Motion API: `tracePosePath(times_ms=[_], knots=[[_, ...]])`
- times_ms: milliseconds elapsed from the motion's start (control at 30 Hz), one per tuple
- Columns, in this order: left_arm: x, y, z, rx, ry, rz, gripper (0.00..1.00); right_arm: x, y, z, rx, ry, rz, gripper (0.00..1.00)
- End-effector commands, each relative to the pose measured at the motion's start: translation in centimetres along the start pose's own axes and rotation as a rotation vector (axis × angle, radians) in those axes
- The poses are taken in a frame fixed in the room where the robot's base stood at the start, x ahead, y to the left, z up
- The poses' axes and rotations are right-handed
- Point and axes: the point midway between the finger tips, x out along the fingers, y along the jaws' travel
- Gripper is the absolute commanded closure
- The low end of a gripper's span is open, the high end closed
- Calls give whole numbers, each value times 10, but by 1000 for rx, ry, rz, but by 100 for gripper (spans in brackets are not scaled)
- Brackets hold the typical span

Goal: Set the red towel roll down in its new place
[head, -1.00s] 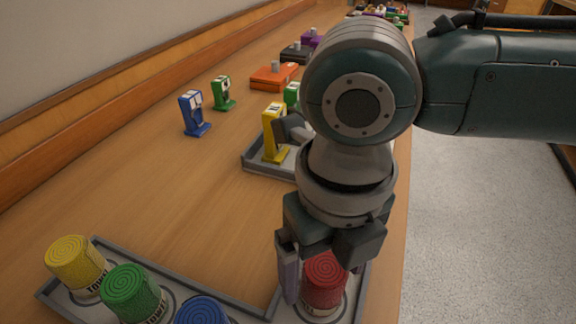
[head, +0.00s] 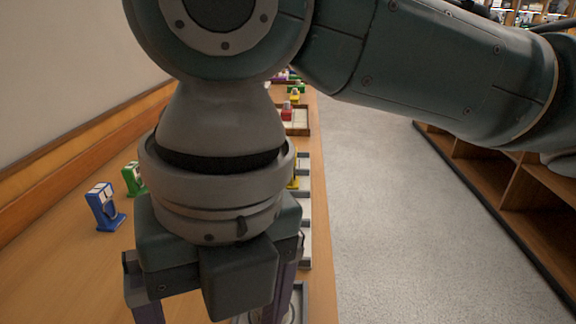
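The red towel roll is not visible now; my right arm and gripper cover much of the lower middle of the head view. My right gripper (head: 212,308) points down over the table, close to the camera. Its two fingers are spread wide apart, and no roll shows between them, though the view cuts off near their tips. Part of a grey tray (head: 305,300) with a round ring mark shows beside the right-hand finger. My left gripper is not in view.
A blue dispenser-like item (head: 104,207) and a green one (head: 133,179) stand on the table at left. Farther back, a brown tray (head: 301,128) holds a small red item (head: 287,112). Wooden shelving (head: 500,190) stands right, across open grey floor (head: 375,200).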

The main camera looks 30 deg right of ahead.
Motion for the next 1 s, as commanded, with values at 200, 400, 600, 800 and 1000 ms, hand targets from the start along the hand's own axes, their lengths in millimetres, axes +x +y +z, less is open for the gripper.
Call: tracePosePath(times_ms=[200,400,600,800,1000], knots=[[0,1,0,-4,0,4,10,16,39,-35,825,37,293,10],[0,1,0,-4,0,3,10,27,-7,-47,1817,75,417,10],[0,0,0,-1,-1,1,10,39,-95,-78,2584,-51,412,10],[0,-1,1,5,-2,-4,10,39,-135,-99,2860,-171,407,10],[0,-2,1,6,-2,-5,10,39,-137,-100,2873,-177,408,10]])
